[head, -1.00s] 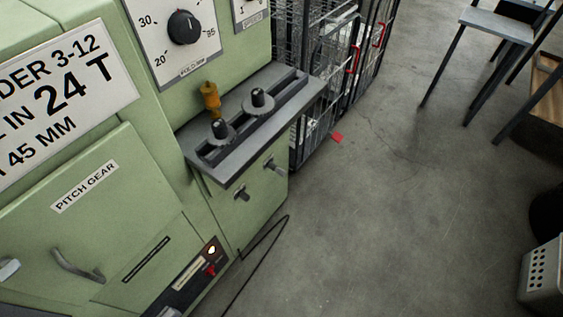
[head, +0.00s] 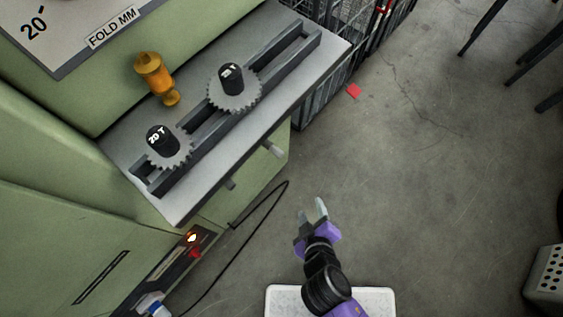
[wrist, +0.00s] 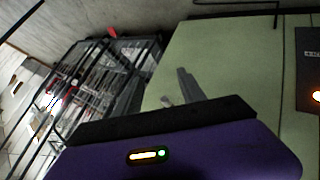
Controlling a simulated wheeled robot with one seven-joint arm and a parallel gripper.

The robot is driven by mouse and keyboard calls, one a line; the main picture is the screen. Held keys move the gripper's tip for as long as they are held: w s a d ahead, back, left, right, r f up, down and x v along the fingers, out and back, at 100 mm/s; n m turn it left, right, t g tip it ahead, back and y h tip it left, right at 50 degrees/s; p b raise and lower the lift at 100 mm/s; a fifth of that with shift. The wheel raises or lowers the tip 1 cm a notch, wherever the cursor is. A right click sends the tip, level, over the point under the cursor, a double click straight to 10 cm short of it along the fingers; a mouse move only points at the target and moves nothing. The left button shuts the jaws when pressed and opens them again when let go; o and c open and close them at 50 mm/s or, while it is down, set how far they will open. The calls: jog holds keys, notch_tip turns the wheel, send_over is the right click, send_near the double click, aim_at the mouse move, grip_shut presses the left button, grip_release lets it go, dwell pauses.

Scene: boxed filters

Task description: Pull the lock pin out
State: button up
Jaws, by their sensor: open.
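Either may be the lock pin; I cannot tell which. My gripper (head: 313,210) is open and empty, over the floor to the right of and below both pegs in the head view, touching neither.
The shelf (head: 120,150) carries two toothed gears with black hubs, left (head: 165,145) and right (head: 233,88), on a slotted rail, plus an amber knobbed piece (head: 153,75). A black cable (head: 255,208) hangs near the machine. Wire cages (head: 325,95) stand behind.

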jog(key=w+a+f+n+h+b, duration=0.1)
jog(key=w+a+f+n+b, duration=0.15)
jog(key=w+a, duration=0.3)
jog(key=t+h+b, duration=0.2)
jog(key=t+h, duration=0.1)
send_near(278, 156)
jog(key=w, duration=0.2)
jog(key=x, duration=0.5)
jog(key=b+x, duration=0.1)
jog(key=x, duration=0.1)
jog(key=shift+w+a+f, duration=0.2)
jog(key=shift+w+f, duration=0.05)
jog(key=shift+f, duration=0.25)
grip_shut()
jog(key=shift+s+d, duration=0.1)
jog(key=shift+d, duration=0.05)
jog(key=shift+s+d, duration=0.2)
jog(key=shift+d, duration=0.05)
jog(key=shift+s+d+p, duration=0.4)
jog(key=shift+d+p, duration=0.05)
jog(key=shift+d, duration=0.1)
